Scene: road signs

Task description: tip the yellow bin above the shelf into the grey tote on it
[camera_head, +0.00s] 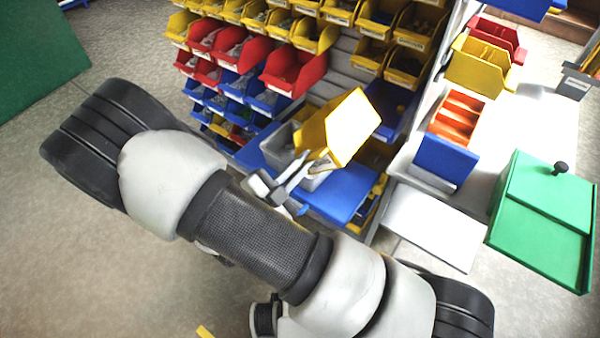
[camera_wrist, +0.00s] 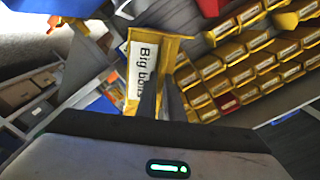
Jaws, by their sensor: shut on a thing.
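My gripper (camera_head: 306,166) is shut on the yellow bin (camera_head: 347,124). The bin hangs tilted above the blue shelf (camera_head: 346,193), over part of the grey tote (camera_head: 279,141). The tote stands on the shelf at the front of the rack, its upper part behind the bin and my gripper. I cannot see inside the bin or tell whether anything is left in it. In the wrist view my fingers (camera_wrist: 160,92) meet the bin (camera_wrist: 176,46) beside its white label, which reads "Big bo…". The tote cannot be made out there.
A rack of yellow, red (camera_head: 292,72) and blue bins stands close behind the shelf. To the right are a blue box with an orange inside (camera_head: 447,158), a white surface (camera_head: 436,228) and a green lidded box (camera_head: 543,220). Open floor lies at the lower left.

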